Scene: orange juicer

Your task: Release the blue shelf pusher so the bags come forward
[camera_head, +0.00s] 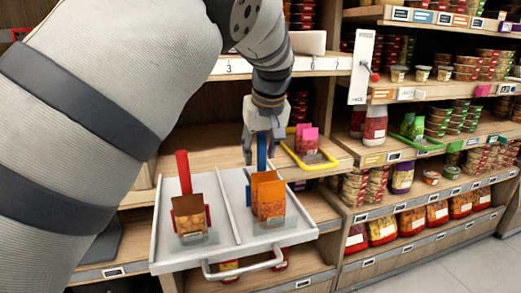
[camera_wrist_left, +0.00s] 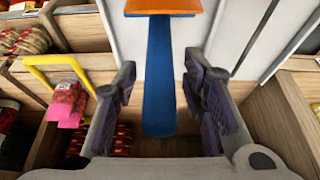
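The blue shelf pusher (camera_head: 262,158) stands upright behind the orange bags (camera_head: 268,196) in the right lane of a white two-lane tray (camera_head: 232,208). My left gripper (camera_head: 260,143) points down over the pusher's upper end. In the left wrist view, the blue pusher (camera_wrist_left: 158,85) runs between the two dark finger pads of my left gripper (camera_wrist_left: 160,105), with a visible gap on each side. The gripper is open. An orange edge (camera_wrist_left: 165,5) shows at the top there. My right gripper is not in view.
A red pusher (camera_head: 184,172) stands behind brown bags (camera_head: 190,224) in the left lane. The tray has a front handle (camera_head: 244,268). A yellow-framed holder (camera_head: 312,166) with pink bags (camera_head: 306,138) sits close by on the right. Stocked shelves surround it.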

